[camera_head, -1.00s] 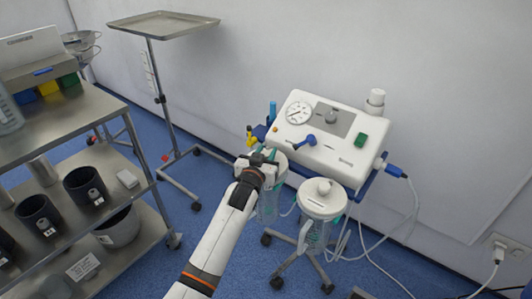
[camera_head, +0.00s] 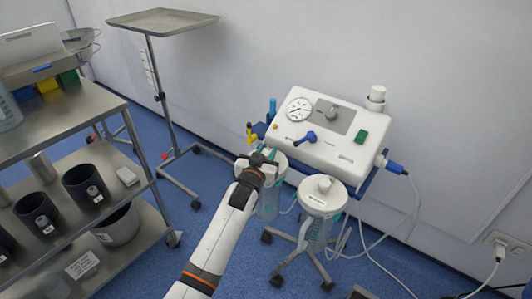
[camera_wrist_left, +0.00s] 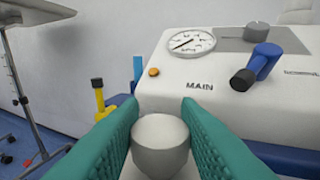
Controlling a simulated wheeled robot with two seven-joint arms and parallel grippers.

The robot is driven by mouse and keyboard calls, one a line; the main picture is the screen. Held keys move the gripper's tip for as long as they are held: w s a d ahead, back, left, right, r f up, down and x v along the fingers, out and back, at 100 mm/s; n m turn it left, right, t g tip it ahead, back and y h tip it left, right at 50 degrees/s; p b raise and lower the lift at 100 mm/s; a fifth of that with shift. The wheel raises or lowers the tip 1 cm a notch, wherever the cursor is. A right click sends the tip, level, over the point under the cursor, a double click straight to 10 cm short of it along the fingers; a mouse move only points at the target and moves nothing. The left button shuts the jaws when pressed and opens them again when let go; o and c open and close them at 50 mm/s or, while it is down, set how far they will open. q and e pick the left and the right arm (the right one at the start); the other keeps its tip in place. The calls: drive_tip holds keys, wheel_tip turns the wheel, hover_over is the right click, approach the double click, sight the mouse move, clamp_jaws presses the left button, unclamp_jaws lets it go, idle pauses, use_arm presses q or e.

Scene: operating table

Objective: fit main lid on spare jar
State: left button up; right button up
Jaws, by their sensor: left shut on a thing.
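My left gripper (camera_head: 262,160) is over the left jar (camera_head: 268,203) on the suction unit's stand. In the left wrist view its teal fingers (camera_wrist_left: 160,125) are shut on a rounded grey-white knob (camera_wrist_left: 160,148), which I take as the main lid's knob. The pale lid (camera_head: 277,172) shows partly beside the gripper, level with the left jar's top; I cannot tell whether it touches the jar. The right jar (camera_head: 315,232) is clear and upright, with a white knobbed top (camera_head: 322,195) on it. My right gripper is not in view.
The white suction unit (camera_head: 325,138) with gauge stands right behind the jars, marked MAIN in the wrist view (camera_wrist_left: 200,87). Tubes and cables (camera_head: 375,250) hang at right. A steel shelf cart (camera_head: 85,110) and a tray stand (camera_head: 165,22) are at left.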

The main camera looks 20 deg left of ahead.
use_arm(q)
drive_tip(key=shift+f, duration=0.1)
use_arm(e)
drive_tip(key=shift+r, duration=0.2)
use_arm(q)
drive_tip(key=o, duration=1.1)
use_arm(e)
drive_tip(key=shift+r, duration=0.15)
use_arm(q)
drive_tip(key=s, duration=0.4)
drive_tip(key=s+p, duration=0.1)
drive_tip(key=s, duration=0.3)
drive_tip(key=s+p, duration=0.1)
drive_tip(key=s, duration=0.3)
drive_tip(key=shift+a+r, duration=0.1)
drive_tip(key=shift+r, duration=0.2)
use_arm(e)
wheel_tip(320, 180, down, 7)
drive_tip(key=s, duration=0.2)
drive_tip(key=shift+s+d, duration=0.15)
